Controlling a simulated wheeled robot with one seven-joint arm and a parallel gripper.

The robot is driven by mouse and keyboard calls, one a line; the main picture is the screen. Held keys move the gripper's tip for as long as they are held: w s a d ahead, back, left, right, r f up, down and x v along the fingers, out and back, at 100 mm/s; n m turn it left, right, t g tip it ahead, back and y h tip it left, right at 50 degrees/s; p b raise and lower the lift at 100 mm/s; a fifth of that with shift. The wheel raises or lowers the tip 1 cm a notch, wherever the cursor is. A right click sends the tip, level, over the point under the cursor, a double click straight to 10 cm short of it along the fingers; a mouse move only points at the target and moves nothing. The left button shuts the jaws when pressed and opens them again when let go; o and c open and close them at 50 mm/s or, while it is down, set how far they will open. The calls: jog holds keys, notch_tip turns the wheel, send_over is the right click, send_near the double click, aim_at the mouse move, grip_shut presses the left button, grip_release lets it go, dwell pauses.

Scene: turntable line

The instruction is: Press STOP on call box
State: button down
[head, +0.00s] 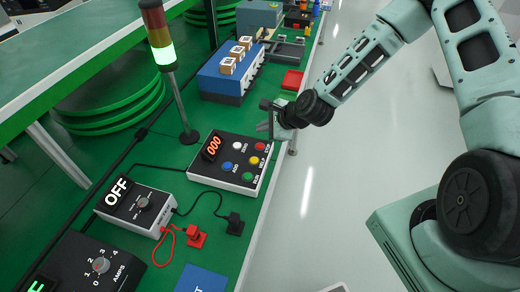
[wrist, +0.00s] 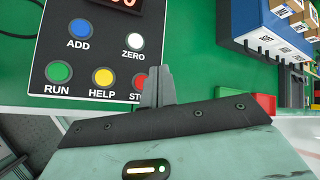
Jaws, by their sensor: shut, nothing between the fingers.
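The call box (head: 205,172) is a dark panel with a red "000" display, lying on the green bench. In the wrist view its face (wrist: 92,62) shows blue ADD, white ZERO, green RUN and yellow HELP buttons. The red STOP button (head: 260,147) is at the box's right side; in the wrist view the STOP button (wrist: 138,79) is partly hidden by my fingers, with only the start of its label showing. My gripper (head: 266,125) is shut and empty, beyond the box's upper right corner. In the wrist view my gripper (wrist: 159,72) appears just right of STOP; contact cannot be told.
A signal tower (head: 162,50) with a lit green segment stands behind the box. A blue rack (head: 222,83) with small boxes and a red tray (head: 292,80) are farther along. An OFF switch box (head: 140,212) and cables are nearer. Open floor lies right of the bench.

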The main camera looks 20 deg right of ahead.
aim_at(263, 147)
jog(key=shift+f+b, duration=1.45)
jog(key=shift+f, duration=1)
jog(key=shift+f, duration=0.45)
jog(key=shift+f+b, duration=0.35)
jog(key=shift+b, duration=0.15)
dwell(0.3)
jog(key=shift+r, duration=0.1)
jog(key=shift+r+p, duration=0.65)
jog(key=shift+r, duration=0.05)
jog(key=shift+r, duration=0.1)
notch_tip(263, 147, up, 5)
jog(key=p, duration=0.4)
